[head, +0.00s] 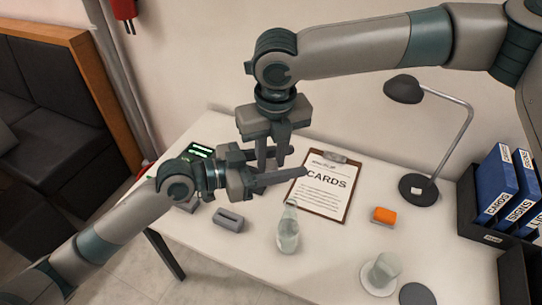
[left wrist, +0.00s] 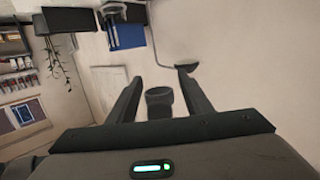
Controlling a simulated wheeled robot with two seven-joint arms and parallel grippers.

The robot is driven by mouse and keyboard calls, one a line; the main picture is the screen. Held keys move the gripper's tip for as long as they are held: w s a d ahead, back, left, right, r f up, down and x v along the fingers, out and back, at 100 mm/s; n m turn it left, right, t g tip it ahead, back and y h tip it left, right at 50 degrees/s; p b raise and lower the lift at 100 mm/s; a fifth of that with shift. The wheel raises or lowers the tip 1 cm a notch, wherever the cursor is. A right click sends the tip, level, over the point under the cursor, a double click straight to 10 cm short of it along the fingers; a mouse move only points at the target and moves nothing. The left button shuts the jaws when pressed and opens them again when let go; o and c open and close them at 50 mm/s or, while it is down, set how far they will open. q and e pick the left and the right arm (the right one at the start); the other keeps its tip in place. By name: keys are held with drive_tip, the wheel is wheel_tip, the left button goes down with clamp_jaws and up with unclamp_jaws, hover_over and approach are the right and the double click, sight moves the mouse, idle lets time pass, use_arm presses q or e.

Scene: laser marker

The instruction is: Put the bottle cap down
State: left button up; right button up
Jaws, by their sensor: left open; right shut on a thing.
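A clear glass bottle (head: 288,232) stands upright on the white table. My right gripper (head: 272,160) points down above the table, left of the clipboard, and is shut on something. The bottle cap cannot be made out there in the head view. My left gripper (head: 291,180) reaches in from the left, just below the right one, with its fingers apart and pointing right. In the left wrist view its open fingers (left wrist: 158,85) flank a short dark grey cylinder (left wrist: 158,102); I cannot tell what it is or whether it lies between them.
A clipboard marked CARDS (head: 324,188) lies behind the bottle. A grey block (head: 229,221), an orange block (head: 383,216), a glass on a white coaster (head: 374,282), a dark disc (head: 416,294), a desk lamp (head: 417,190) and blue binders (head: 497,185) stand around. The table's front middle is free.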

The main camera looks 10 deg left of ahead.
use_arm(q)
drive_tip(key=shift+a, duration=0.15)
drive_tip(key=v, duration=1.1)
drive_tip(key=shift+s+a, duration=0.2)
drive_tip(key=shift+a, duration=0.1)
